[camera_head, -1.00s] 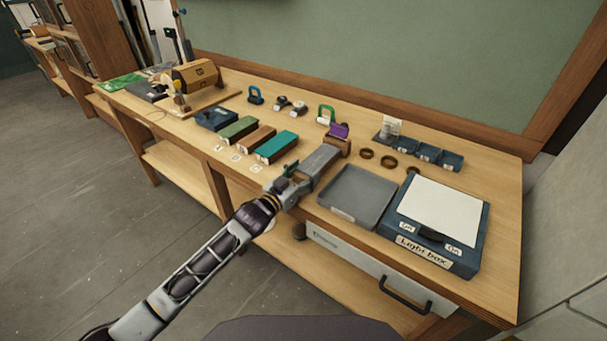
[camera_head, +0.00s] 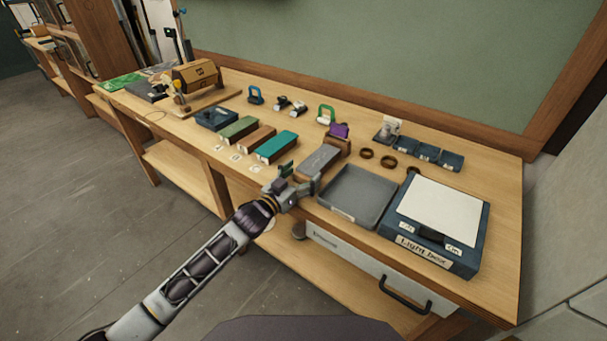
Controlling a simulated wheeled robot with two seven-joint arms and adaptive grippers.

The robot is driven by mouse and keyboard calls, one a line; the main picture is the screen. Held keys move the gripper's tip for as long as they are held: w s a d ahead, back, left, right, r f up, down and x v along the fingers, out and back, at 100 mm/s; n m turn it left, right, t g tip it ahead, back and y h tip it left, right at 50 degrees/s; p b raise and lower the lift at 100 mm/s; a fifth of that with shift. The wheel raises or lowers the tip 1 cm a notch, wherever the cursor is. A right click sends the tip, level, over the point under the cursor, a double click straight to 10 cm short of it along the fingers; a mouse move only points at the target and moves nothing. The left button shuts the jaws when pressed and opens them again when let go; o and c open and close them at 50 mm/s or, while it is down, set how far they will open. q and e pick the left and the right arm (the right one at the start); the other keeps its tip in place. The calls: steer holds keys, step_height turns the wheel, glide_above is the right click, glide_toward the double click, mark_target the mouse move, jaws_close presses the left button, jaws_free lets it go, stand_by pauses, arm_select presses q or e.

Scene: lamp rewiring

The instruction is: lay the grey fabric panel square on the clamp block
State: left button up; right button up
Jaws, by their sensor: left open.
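The grey fabric panel (camera_head: 319,160) lies near the middle of the bench, over what appears to be the clamp block (camera_head: 338,147), whose brown wooden end shows behind it. A purple clamp (camera_head: 339,131) sits at that far end. The panel appears roughly in line with the block; its exact squareness is too small to tell. My left gripper (camera_head: 302,181) is open at the near end of the panel, low by the bench's front edge. It looks empty, and I cannot tell whether it touches the panel. My right gripper is not in view.
Green (camera_head: 239,128), brown (camera_head: 257,138) and teal (camera_head: 276,147) blocks stand left of the panel. A grey tray (camera_head: 350,211) and a light box (camera_head: 399,245) are to the right.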

arm_select(q)
steer(key=v, duration=1.1)
stand_by(0.4)
steer(key=shift+s+a, duration=0.1)
stand_by(0.5)
